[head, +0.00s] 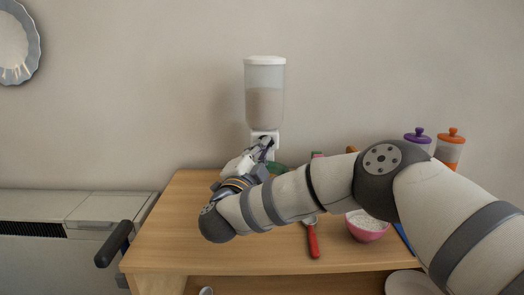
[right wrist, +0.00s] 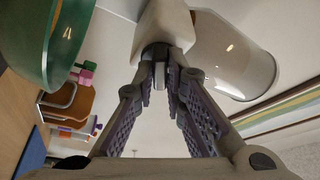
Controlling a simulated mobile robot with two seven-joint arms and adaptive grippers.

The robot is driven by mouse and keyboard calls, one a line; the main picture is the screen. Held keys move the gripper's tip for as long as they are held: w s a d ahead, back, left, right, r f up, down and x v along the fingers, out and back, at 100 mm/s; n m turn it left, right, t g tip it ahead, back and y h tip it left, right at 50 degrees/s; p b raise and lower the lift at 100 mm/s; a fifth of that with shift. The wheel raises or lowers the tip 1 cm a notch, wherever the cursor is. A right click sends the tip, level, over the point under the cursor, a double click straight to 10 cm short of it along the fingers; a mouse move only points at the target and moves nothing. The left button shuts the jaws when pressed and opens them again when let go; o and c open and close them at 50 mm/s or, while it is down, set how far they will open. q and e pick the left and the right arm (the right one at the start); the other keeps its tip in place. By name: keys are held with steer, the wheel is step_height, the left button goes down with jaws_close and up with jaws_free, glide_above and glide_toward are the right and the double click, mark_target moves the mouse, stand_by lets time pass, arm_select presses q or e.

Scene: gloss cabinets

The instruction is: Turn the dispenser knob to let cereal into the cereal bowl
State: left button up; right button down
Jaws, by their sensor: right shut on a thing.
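The cereal dispenser (head: 265,108) stands at the back of the wooden table, a clear cylinder with a white lid, partly filled with beige cereal. Its white body (right wrist: 165,22) and clear cylinder (right wrist: 232,55) show in the right wrist view. My right gripper (head: 267,144) is at the front of the dispenser's base, shut on the grey dispenser knob (right wrist: 160,77). A green bowl (head: 279,168) sits below the dispenser, mostly hidden by my right arm; its side fills the upper left of the right wrist view (right wrist: 80,35). My left gripper is out of view.
A pink bowl (head: 366,232) with white contents and a red-handled utensil (head: 313,240) lie near my arm. Jars with purple (head: 417,135) and orange (head: 450,135) lids stand at the back right. The table's left part (head: 180,220) is clear.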

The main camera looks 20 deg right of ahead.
steer(key=c, duration=1.6)
jaws_free()
steer(key=shift+c, duration=0.2)
steer(key=v, duration=1.2)
